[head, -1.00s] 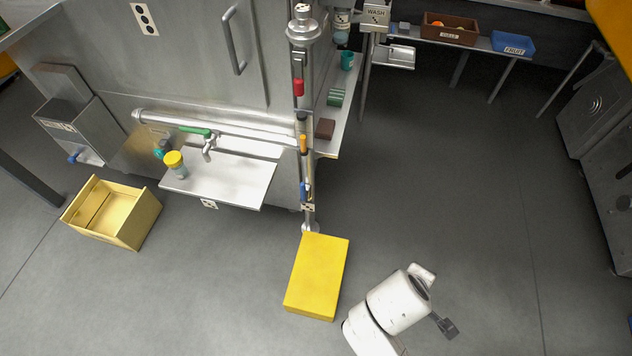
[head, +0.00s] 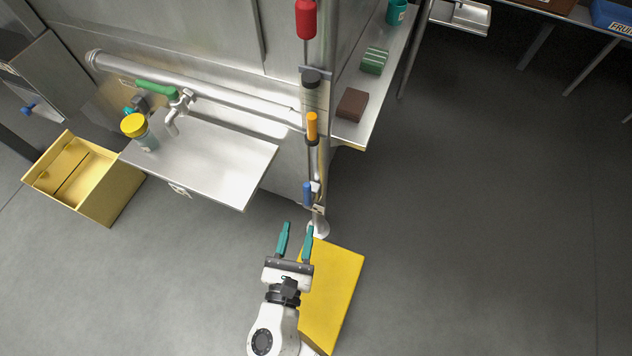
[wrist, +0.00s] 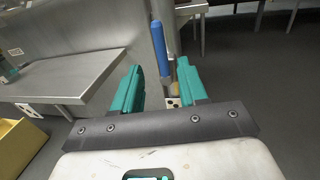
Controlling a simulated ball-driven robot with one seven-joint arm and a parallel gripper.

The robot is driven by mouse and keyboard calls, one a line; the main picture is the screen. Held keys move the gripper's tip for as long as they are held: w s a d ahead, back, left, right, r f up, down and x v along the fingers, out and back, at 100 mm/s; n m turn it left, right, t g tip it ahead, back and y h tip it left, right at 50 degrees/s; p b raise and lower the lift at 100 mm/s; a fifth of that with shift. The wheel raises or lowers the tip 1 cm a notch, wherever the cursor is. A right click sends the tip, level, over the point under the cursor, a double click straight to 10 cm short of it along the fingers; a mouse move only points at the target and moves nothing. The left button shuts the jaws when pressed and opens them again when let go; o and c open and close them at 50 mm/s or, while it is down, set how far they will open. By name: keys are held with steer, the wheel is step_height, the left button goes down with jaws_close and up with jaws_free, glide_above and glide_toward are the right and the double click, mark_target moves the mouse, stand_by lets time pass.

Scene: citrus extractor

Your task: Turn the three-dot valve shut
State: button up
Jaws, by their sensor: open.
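A lever valve with a blue handle (head: 307,194) sits low on the vertical pipe, its handle upright. A small dotted plate (wrist: 172,102) is just below it; its dots are too small to count surely. My gripper (head: 297,227) is open and empty, with teal fingers pointing toward this valve from the front and below. In the wrist view the blue handle (wrist: 159,45) stands between and beyond the fingertips, apart from them. Higher on the pipe are an orange handle (head: 312,125) and a red handle (head: 306,18). A green handle (head: 157,89) is on the tap at left.
A yellow block (head: 335,290) lies on the floor beside my arm. A metal shelf (head: 205,165) with a yellow-lidded jar (head: 134,125) juts out left of the pipe. A yellow open box (head: 105,190) is further left. A side shelf (head: 372,125) holds several items. Floor at right is clear.

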mark_target(307, 195)
steer(key=w+b, duration=0.1)
steer(key=w, duration=0.2)
steer(key=w+d, duration=0.1)
steer(key=w, duration=0.3)
steer(key=w+b, duration=0.1)
steer(key=w, duration=0.2)
steer(key=shift+w+d+b, duration=0.3)
steer(key=shift+w+d, duration=0.05)
steer(key=shift+c, duration=0.3)
jaws_close()
